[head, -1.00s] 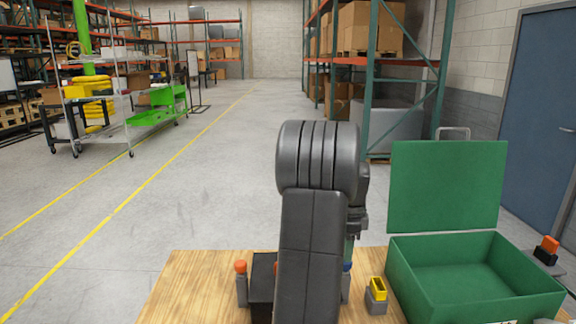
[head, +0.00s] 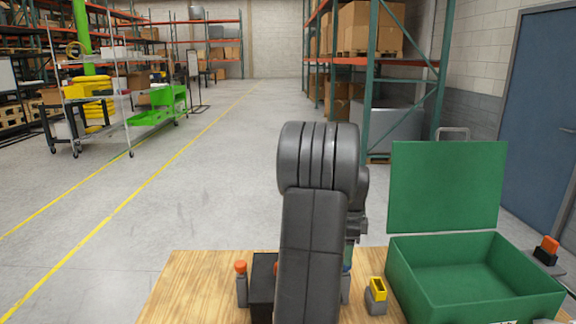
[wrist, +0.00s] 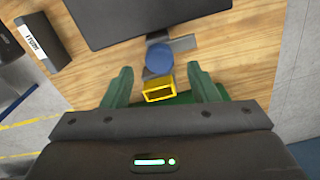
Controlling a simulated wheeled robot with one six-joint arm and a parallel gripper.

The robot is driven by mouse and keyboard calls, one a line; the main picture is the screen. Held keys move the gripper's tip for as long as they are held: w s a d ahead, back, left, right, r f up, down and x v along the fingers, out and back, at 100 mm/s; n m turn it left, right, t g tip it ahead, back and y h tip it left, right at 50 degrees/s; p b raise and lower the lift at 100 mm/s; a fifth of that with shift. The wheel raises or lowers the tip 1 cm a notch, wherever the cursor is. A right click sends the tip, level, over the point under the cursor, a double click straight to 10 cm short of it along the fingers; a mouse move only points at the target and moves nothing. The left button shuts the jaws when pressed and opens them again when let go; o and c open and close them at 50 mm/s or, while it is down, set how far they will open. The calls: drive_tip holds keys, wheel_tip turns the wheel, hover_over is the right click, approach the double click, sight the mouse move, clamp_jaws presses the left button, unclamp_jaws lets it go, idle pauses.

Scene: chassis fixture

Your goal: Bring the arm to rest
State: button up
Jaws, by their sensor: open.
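My arm stands upright in the middle of the head view, over the wooden table (head: 195,290). It hides my gripper there. In the wrist view my gripper (wrist: 159,69) points down at the table, its two green fingers apart. A blue round-topped post (wrist: 159,59) and a yellow open-topped piece (wrist: 159,91) show between the fingers in the picture. I cannot tell their depth from the fingertips, and no grip on either shows. In the head view the yellow piece (head: 378,288) sits in a grey holder right of my arm.
An open green case (head: 430,298) with its lid up stands at the table's right. An orange-topped post (head: 240,268) and a dark box (head: 263,285) are left of my arm. A black labelled block (wrist: 42,42) lies at the wrist view's left.

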wheel_tip(320, 180, down, 4)
drive_tip(key=shift+r, duration=0.15)
drive_tip(key=shift+r+n, duration=0.15)
drive_tip(key=shift+n, duration=1.05)
drive_tip(key=n, duration=0.6)
drive_tip(key=shift+n+b, duration=0.3)
drive_tip(key=shift+n, duration=0.1)
drive_tip(key=n, duration=0.4)
drive_tip(key=shift+n+b, duration=0.3)
drive_tip(key=n, duration=0.4)
drive_tip(key=shift+b, duration=0.35)
